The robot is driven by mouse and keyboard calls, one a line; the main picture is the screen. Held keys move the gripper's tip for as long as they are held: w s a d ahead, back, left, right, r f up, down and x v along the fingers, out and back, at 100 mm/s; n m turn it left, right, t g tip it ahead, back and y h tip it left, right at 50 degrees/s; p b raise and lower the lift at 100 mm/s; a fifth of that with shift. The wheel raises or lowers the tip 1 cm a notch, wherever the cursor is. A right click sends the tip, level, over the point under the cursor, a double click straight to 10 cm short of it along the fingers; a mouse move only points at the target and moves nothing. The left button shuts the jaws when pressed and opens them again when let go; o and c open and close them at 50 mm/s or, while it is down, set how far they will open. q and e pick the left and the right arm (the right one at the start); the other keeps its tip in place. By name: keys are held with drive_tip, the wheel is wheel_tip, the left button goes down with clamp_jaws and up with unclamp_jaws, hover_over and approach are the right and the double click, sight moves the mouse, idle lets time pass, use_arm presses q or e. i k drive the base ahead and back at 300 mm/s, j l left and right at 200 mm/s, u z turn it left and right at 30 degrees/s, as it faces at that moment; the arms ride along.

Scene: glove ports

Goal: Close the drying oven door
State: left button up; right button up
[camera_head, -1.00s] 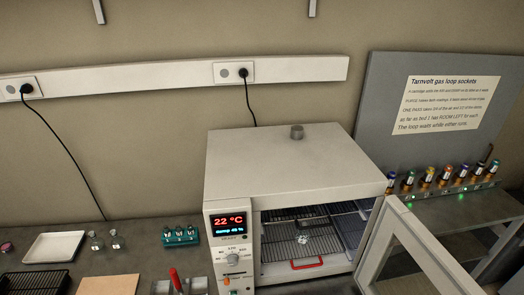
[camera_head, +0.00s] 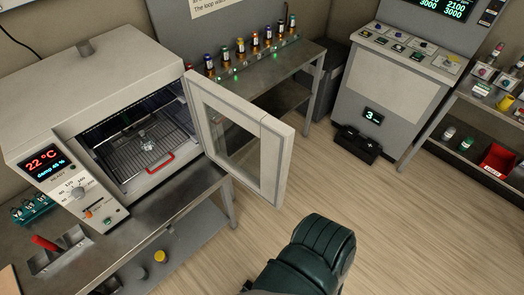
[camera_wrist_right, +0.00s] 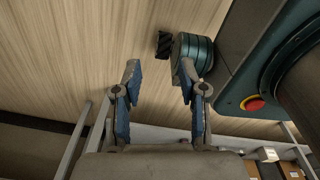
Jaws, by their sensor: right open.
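The drying oven (camera_head: 100,70) is a white box on the metal bench at the left of the head view. Its display reads 22 °C. Its door (camera_head: 271,165), a pale frame with a glass pane, stands wide open, swung out from the oven's right side over the floor. Inside are wire racks (camera_head: 132,158), a small clear item and a red handle (camera_head: 160,163). My right gripper (camera_wrist_right: 160,73) shows in the right wrist view, open and empty above the wood floor, apart from the door. My left gripper is not in view.
A side bench (camera_head: 280,68) with several small bottles stands behind the door. A grey console (camera_head: 385,90) and a shelf with a red bin (camera_head: 497,160) are at the right. A teal rack (camera_head: 32,208) sits left of the oven.

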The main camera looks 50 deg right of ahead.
sight(277, 136)
drive_tip(key=k+l+u, duration=0.1)
drive_tip(key=l, duration=0.3)
drive_tip(key=k+l+u, duration=0.1)
drive_tip(key=l, duration=0.25)
drive_tip(key=k+l+u, duration=0.1)
drive_tip(key=l, duration=0.25)
drive_tip(key=k+l+u, duration=0.1)
drive_tip(key=k+l, duration=0.3)
drive_tip(key=l, duration=0.3)
drive_tip(key=u, duration=0.05)
